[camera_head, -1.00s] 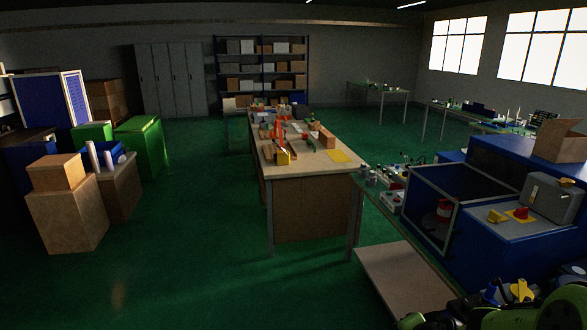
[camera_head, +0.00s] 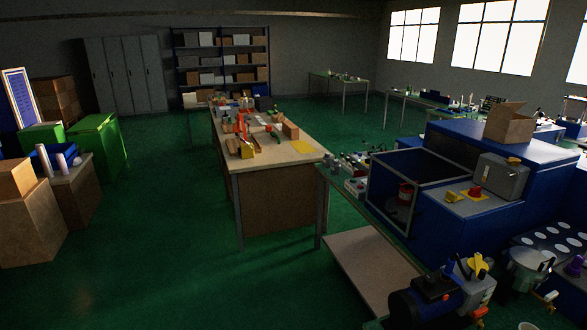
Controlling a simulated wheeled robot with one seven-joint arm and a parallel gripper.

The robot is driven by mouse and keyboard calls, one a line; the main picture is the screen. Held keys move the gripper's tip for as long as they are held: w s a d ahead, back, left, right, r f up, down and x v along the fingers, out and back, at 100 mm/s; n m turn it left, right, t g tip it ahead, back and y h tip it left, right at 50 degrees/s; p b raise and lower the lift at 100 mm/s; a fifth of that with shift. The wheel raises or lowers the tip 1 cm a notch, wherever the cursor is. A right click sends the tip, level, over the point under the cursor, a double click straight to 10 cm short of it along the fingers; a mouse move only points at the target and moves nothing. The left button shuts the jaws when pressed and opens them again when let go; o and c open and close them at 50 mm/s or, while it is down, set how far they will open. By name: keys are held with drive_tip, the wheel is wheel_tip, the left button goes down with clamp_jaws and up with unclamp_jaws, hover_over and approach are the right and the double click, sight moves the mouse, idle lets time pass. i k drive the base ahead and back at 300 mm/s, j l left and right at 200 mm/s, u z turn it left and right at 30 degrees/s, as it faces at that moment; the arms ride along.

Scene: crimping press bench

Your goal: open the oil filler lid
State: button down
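No part is clearly recognisable as the oil filler lid. A grey box-like unit (camera_head: 503,177) with a small orange part on top (camera_head: 513,160) stands on the blue press machine (camera_head: 462,230) at the right. A dark blue motor-like unit (camera_head: 420,308) with a yellow-topped part (camera_head: 478,265) beside it is at the bottom right. I cannot tell which of these bears the lid. My gripper is not in view.
A workbench (camera_head: 272,155) with loose tools stands in the middle. A low board (camera_head: 365,268) lies left of the motor-like unit. The green floor (camera_head: 175,270) between is clear.

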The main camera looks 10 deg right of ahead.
sight(476, 263)
drive_tip(key=z, duration=1.65)
drive_tip(key=i, duration=0.1)
